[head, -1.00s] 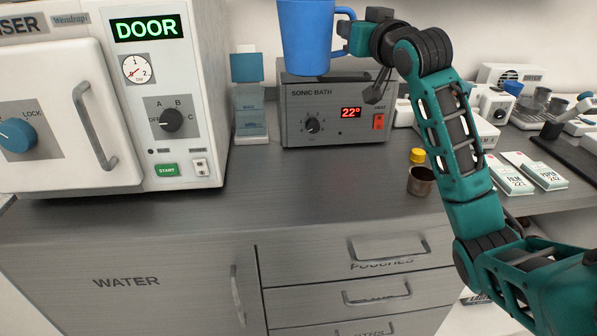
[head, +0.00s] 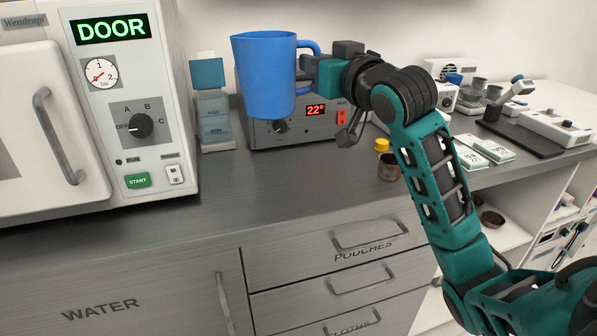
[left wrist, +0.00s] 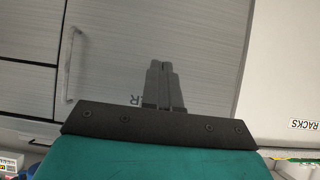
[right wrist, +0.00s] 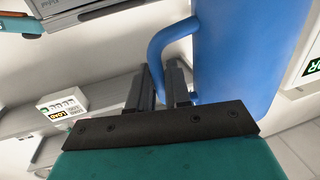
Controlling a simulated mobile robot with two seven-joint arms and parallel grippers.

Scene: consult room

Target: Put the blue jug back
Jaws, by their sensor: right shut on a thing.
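The blue jug (head: 264,78) hangs upright in the air above the counter, in front of the sonic bath, and covers part of it. My right gripper (head: 312,75) is shut on the jug's handle, on the jug's right side. In the right wrist view the jug's blue wall (right wrist: 232,60) fills the right part, and the handle (right wrist: 165,42) runs down to the fingers (right wrist: 160,92). My left gripper (left wrist: 165,88) shows only in the left wrist view, before grey cabinet fronts, fingers together and empty.
A steriliser (head: 150,90) stands at the left. The sonic bath (head: 330,132) is behind the jug. A small brown cup (head: 389,167), a yellow-capped item (head: 381,145) and white boxes (head: 484,147) are to the right. The counter's front middle (head: 270,185) is clear.

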